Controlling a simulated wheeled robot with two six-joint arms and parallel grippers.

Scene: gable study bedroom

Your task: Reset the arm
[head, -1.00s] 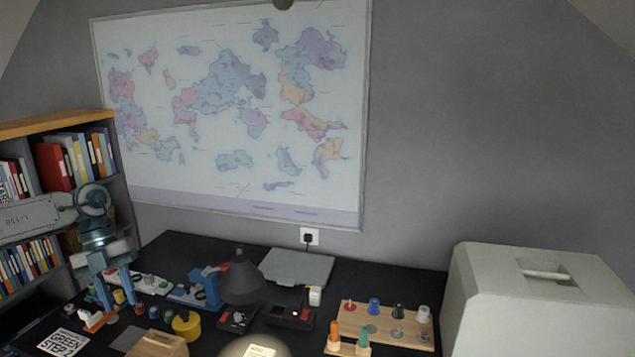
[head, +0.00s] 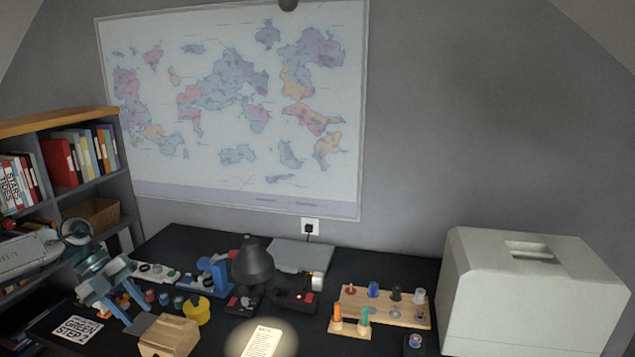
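My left gripper (head: 131,293) is at the lower left of the head view, over the left end of the black desk. Its two blue-grey fingers are spread apart and point down to the right. No object is visibly clamped between them. A small orange item (head: 122,301) shows behind the fingers; its contact with them cannot be told. My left arm (head: 25,254) comes in from the left edge, in front of the bookshelf. My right gripper is out of view.
A printed card (head: 78,329), wooden block (head: 168,338), yellow round item (head: 196,310) and black lamp (head: 252,262) stand near the gripper. A wooden peg rack (head: 410,317) and large pale case (head: 535,295) are right. A bookshelf (head: 125,187) stands left.

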